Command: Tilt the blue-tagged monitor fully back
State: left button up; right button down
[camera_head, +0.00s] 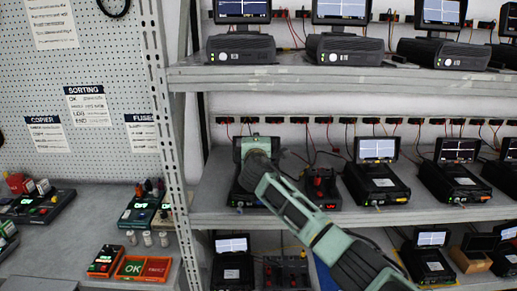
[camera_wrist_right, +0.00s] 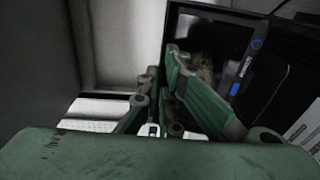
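The monitor (camera_head: 237,152) on the left of the middle shelf is mostly hidden behind my right gripper and arm in the head view. Its dark base unit (camera_head: 238,193) shows below. In the right wrist view the dark monitor screen (camera_wrist_right: 215,30) fills the upper right, with a blue tag (camera_wrist_right: 257,44) on its edge. My right gripper (camera_head: 257,158) is at the front of this monitor. In the wrist view its green fingers (camera_wrist_right: 163,75) overlap the screen's left part. Contact and finger opening are unclear. My left gripper is not in view.
A box with red knobs (camera_head: 321,187) stands just right of the monitor. More monitor units (camera_head: 376,172) stand along the middle shelf (camera_head: 300,215), with others above and below. A rack upright (camera_head: 172,120) is at the left. A side bench (camera_head: 50,240) holds trays.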

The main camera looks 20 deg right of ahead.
jog(key=shift+r+b+x, duration=0.25)
jog(key=shift+b+x, duration=0.6)
jog(key=shift+x, duration=0.35)
jog(key=shift+w+d+r, duration=0.25)
jog(key=shift+w, duration=0.1)
jog(key=shift+r, duration=0.1)
jog(key=c, duration=2.3)
grip_release()
jog(key=shift+s, duration=0.15)
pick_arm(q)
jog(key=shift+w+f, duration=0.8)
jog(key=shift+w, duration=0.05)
